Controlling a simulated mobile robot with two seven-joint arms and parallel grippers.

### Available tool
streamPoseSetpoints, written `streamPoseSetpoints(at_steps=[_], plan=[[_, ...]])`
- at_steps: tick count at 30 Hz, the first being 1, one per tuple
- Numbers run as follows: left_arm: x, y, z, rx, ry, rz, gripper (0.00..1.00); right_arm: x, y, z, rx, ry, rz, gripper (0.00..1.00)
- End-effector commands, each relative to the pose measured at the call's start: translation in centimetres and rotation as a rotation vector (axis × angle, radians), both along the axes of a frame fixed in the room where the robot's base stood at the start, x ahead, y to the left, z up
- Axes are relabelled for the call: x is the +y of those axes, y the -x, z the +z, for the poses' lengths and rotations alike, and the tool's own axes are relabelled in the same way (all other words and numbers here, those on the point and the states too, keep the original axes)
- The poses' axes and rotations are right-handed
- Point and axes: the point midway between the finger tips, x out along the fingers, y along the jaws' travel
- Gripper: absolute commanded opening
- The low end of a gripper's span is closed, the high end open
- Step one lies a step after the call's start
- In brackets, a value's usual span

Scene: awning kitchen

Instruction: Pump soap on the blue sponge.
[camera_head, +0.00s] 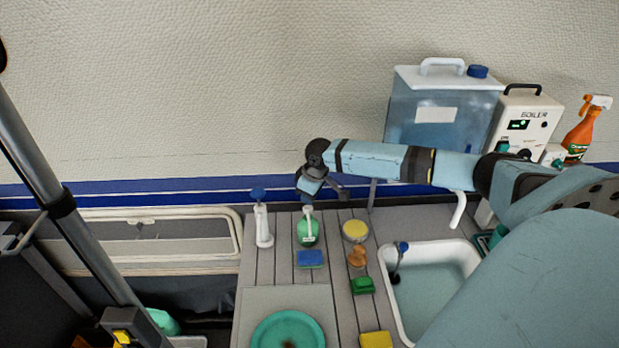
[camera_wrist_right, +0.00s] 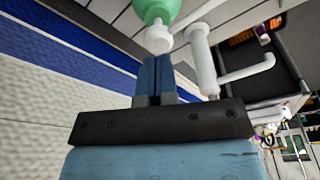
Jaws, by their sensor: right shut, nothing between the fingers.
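The blue sponge (camera_head: 310,258) lies flat on the slatted counter in the head view. Just behind it stands a green soap bottle (camera_head: 307,232) with a white pump top; the bottle also shows at the top of the wrist view (camera_wrist_right: 157,10). My right gripper (camera_head: 308,190) is above the pump top, with its arm coming in from the right. In the wrist view the blue fingers of the gripper (camera_wrist_right: 154,62) are together and empty, close to the white pump head (camera_wrist_right: 158,38). I cannot tell whether they touch it. My left gripper is not in view.
A white bottle with a blue top (camera_head: 263,226) stands left of the soap. A yellow round item (camera_head: 355,231), a green sponge (camera_head: 362,286) and a yellow sponge (camera_head: 376,340) lie right. The sink (camera_head: 471,250) is beyond them. A teal plate (camera_head: 270,332) lies in front.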

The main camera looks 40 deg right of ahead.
Motion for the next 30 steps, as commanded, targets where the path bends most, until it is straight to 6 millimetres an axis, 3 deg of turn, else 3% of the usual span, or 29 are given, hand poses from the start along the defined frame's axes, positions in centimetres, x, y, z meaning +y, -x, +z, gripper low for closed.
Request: streamPoseSetpoints(at_steps=[5, 13, 24, 30], plan=[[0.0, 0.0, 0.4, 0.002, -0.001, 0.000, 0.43, 0.0, 0.0, 0.4, 0.000, 0.000, 0.000, 0.00], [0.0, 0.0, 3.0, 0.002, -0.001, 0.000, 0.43, 0.0, 0.0, 2.7, 0.000, 0.000, 0.000, 0.00], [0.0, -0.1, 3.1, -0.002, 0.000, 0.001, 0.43, 0.0, 0.0, 5.8, -0.001, 0.000, 0.001, 0.00], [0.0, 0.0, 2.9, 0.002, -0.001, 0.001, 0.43, 0.0, 0.0, 6.1, 0.000, 0.000, 0.000, 0.00]])
